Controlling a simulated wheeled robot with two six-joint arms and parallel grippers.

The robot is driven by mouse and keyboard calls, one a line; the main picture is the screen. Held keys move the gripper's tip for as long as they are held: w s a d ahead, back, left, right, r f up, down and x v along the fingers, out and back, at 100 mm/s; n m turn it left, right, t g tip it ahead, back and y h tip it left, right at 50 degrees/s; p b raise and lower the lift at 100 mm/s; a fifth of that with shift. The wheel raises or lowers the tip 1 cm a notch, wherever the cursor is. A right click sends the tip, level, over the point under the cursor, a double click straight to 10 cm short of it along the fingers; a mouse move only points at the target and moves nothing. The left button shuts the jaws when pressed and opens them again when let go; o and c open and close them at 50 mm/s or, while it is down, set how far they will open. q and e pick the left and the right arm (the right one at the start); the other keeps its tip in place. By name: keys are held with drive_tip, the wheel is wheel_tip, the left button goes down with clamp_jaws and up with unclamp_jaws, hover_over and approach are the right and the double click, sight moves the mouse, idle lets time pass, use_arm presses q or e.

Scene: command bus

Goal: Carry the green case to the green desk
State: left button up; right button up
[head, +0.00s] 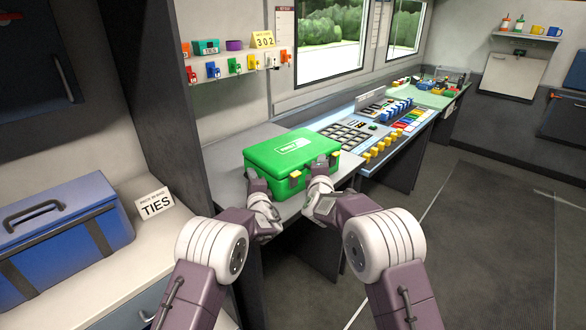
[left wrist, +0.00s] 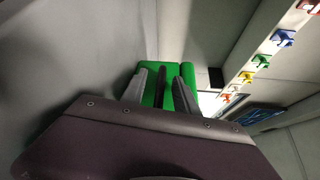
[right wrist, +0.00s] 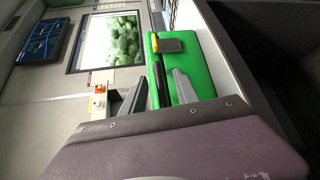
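The green case (head: 290,150), with yellow latches, rests on the grey desk top (head: 228,160) at the near end of the counter. The green desk (head: 425,98) is at the far end, past the console, with small items on it. My left gripper (head: 256,180) is at the left part of the case's front; my right gripper (head: 325,170) is at its right part. In the left wrist view the fingers (left wrist: 160,90) stand apart around a dark bar on the case. The right wrist view shows the right fingers (right wrist: 160,90) likewise apart. Green shows between bar and fingers; contact is unclear.
A console with coloured buttons (head: 375,130) lies between the case and the green desk. A blue case (head: 65,225) and a TIES sign (head: 155,203) are on the left bench. A shelf of coloured tags (head: 235,68) hangs behind. The floor (head: 480,220) at right is clear.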

use_arm(q)
drive_tip(key=shift+w+a, duration=0.15)
drive_tip(key=shift+w, duration=0.15)
use_arm(e)
drive_tip(key=shift+w, duration=0.3)
use_arm(q)
clamp_jaws()
use_arm(e)
clamp_jaws()
drive_tip(key=shift+f, duration=0.1)
idle(0.6)
